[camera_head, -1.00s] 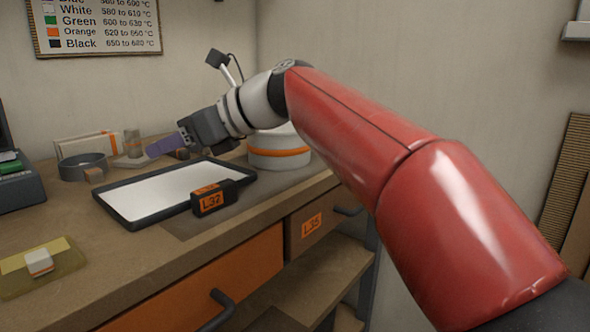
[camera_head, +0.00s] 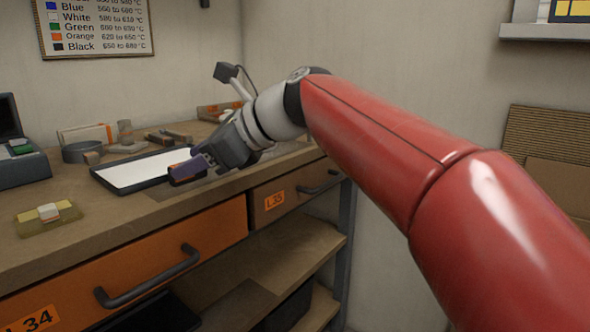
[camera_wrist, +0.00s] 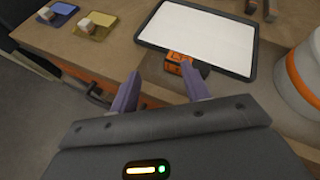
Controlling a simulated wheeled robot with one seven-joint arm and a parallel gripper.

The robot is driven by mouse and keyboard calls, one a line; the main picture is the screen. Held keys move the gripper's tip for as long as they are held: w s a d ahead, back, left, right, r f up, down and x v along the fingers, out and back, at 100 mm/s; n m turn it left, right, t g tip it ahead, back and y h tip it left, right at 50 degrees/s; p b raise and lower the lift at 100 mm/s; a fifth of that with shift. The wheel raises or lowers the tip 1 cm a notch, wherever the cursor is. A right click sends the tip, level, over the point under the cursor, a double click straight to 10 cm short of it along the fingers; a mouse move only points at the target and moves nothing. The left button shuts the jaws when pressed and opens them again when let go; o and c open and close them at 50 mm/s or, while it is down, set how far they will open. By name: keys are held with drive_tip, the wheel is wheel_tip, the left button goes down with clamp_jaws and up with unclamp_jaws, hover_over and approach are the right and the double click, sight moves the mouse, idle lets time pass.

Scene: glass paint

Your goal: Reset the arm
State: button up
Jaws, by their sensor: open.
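My gripper (camera_head: 180,172) reaches in from the right over the front part of the workbench. Its two purple fingers show spread apart with nothing between them in the wrist view (camera_wrist: 161,74). A small black and orange block (camera_wrist: 176,60) sits just beyond the fingertips, at the front edge of the black-rimmed tray (camera_wrist: 255,58). In the head view the gripper partly covers this block and the tray's right end. My red arm stretches across the right half of the head view.
The workbench (camera_head: 100,218) has orange-fronted drawers with dark handles (camera_head: 150,282). A white round container with an orange band (camera_wrist: 298,82) stands right of the tray. A grey ring (camera_head: 82,152), a yellow glass plate (camera_head: 48,218) and several small blocks lie at left and back.

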drive_tip(key=s+d+f+n+t+h, duration=0.1)
drive_tip(key=s+d+f+n+h, duration=0.2)
drive_tip(key=d+f, duration=0.4)
drive_tip(key=s+d+f+n+t+h, duration=0.1)
drive_tip(key=s+d+f+n+h, duration=0.3)
drive_tip(key=d, duration=0.7)
wheel_tip(320, 180, down, 4)
drive_tip(key=shift+s+d+n, duration=0.4)
drive_tip(key=shift+n, duration=0.8)
drive_tip(key=s+d+f+n+h, duration=0.1)
drive_tip(key=s+d+f+n, duration=0.2)
drive_tip(key=d+f, duration=0.1)
drive_tip(key=s+d+f+n+h, duration=0.2)
drive_tip(key=s+d+f+n, duration=0.1)
drive_tip(key=d+f, duration=0.1)
drive_tip(key=s+d+f+n+h, duration=0.2)
drive_tip(key=s+d+f+n, duration=0.1)
drive_tip(key=s+f, duration=0.1)
drive_tip(key=shift+s+d+f, duration=0.1)
drive_tip(key=shift+d+f, duration=0.3)
drive_tip(key=shift+f, duration=0.15)
